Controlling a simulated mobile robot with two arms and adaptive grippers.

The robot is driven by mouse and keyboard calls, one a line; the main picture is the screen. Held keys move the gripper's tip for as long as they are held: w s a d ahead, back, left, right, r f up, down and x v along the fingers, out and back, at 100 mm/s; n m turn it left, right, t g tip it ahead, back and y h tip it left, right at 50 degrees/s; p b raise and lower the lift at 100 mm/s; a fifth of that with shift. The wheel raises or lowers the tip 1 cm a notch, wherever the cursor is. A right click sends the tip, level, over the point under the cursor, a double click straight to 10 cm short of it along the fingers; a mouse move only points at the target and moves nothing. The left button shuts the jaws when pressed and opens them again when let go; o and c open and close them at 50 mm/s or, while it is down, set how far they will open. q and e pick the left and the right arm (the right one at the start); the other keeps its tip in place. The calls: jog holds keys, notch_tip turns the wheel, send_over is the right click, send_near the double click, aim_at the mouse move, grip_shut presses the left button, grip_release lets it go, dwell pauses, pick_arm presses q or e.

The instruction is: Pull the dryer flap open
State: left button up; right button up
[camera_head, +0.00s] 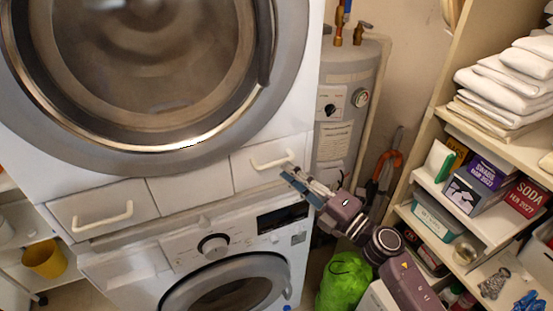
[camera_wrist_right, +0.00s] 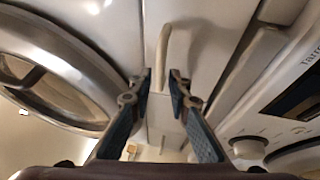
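The dryer (camera_head: 205,185) is the upper white machine, with a large round door. Its right flap (camera_head: 247,178) is a white panel below the door and looks closed. A white bar handle (camera_head: 270,163) sits on the flap; it also shows in the right wrist view (camera_wrist_right: 163,45). My right gripper (camera_head: 288,172) is at the right end of this handle. In the right wrist view its fingers (camera_wrist_right: 161,80) are apart, with the handle's near end between them. I cannot tell whether they touch it. My left gripper is not in view.
The washer (camera_head: 160,262) stands below the dryer. Another handled flap (camera_head: 100,212) is at the left. A grey water heater (camera_head: 345,110) stands behind on the right. Shelves with towels (camera_head: 510,80) and boxes fill the right side. A green bag (camera_head: 345,280) is on the floor.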

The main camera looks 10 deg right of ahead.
aim_at(277, 161)
jog(key=p+x, duration=0.1)
jog(key=x, duration=0.4)
jog(key=shift+w, duration=0.2)
jog(key=shift+d, duration=0.1)
grip_shut()
jog(key=shift+f, duration=0.1)
